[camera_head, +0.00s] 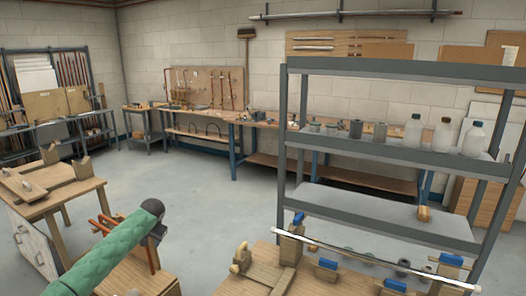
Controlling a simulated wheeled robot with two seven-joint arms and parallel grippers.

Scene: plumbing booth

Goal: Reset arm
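My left arm, in a green sleeve, reaches in from the bottom left of the head view. It ends in a dark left gripper (155,224) above a low wooden stand. The fingers are small and turned away, so I cannot tell whether they are open or shut. I see nothing held in it. My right gripper is not in view.
A wooden bench (262,272) at the bottom centre carries a long white pipe (375,259) on blue-topped supports. A grey metal shelf (400,155) with bottles stands behind it. A wooden table (50,190) is at left. Open floor (215,205) lies in the middle.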

